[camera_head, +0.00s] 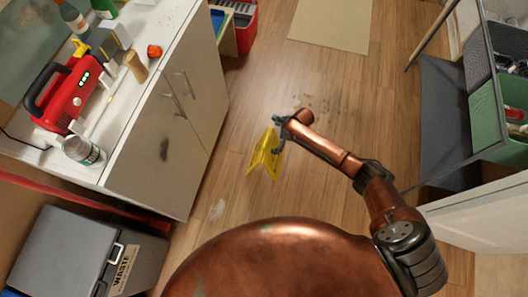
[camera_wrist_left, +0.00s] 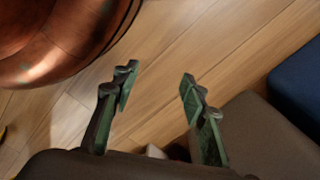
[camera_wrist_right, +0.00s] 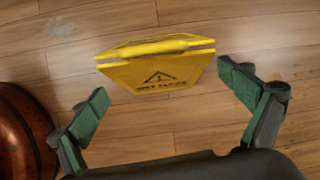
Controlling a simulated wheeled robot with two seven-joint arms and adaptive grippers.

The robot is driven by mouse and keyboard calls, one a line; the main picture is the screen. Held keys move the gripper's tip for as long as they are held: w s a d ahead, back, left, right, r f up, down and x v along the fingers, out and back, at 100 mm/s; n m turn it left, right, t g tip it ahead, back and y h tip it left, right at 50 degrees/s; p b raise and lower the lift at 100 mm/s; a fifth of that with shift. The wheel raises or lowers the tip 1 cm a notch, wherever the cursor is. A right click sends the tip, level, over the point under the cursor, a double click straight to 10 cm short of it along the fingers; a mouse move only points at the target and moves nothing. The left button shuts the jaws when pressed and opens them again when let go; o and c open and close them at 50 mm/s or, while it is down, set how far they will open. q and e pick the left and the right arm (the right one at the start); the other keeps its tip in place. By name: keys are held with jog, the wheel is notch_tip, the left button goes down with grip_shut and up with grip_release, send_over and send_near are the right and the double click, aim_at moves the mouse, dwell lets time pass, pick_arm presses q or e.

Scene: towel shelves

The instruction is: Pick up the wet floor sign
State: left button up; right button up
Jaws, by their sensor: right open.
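The yellow wet floor sign (camera_head: 264,153) stands on the wooden floor in the head view, in front of the white cabinet. My right gripper (camera_head: 279,134) is at its upper right end in that view. In the right wrist view the sign (camera_wrist_right: 158,72) shows its top ridge and a panel with a warning triangle. My right gripper (camera_wrist_right: 168,95) is open there, with the sign ahead between its spread fingers and no clear contact. My left gripper (camera_wrist_left: 155,88) shows in the left wrist view, open and empty above the floor. It is not visible in the head view.
A white cabinet (camera_head: 185,100) with a red device (camera_head: 66,85) on top stands at left. A grey waste bin (camera_head: 60,250) is at lower left. A dark shelf unit (camera_head: 445,115) stands at right. A beige mat (camera_head: 332,22) lies at the back. Floor around the sign is mostly clear.

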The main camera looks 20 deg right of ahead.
aim_at(266, 141)
jog(key=shift+w+a+f+m+b, duration=0.35)
jog(key=shift+w+a+b, duration=0.1)
jog(key=shift+a+b, duration=0.2)
jog(key=shift+w+a+f+m+b, duration=0.35)
jog(key=shift+w+a+b, duration=0.1)
jog(key=shift+a+b, duration=0.15)
jog(key=b+x, duration=0.2)
jog(key=x, duration=0.1)
jog(key=b+x, duration=0.1)
jog(key=shift+s+a+f, duration=0.2)
jog(key=shift+s+f, duration=0.05)
jog(key=shift+s, duration=0.15)
jog(key=shift+w+a, duration=0.1)
pick_arm(q)
jog(key=w+d+r, duration=0.1)
jog(key=w+r, duration=0.1)
jog(key=r, duration=0.6)
jog(key=w+d+r, duration=0.1)
jog(key=d+r, duration=0.1)
jog(key=r, duration=0.6)
jog(key=shift+w+d+h, duration=0.15)
jog(key=shift+w+h, duration=0.2)
jog(key=shift+h, duration=0.05)
pick_arm(e)
jog(key=shift+c, duration=0.3)
jog(key=c, duration=2)
jog(key=shift+c, duration=0.6)
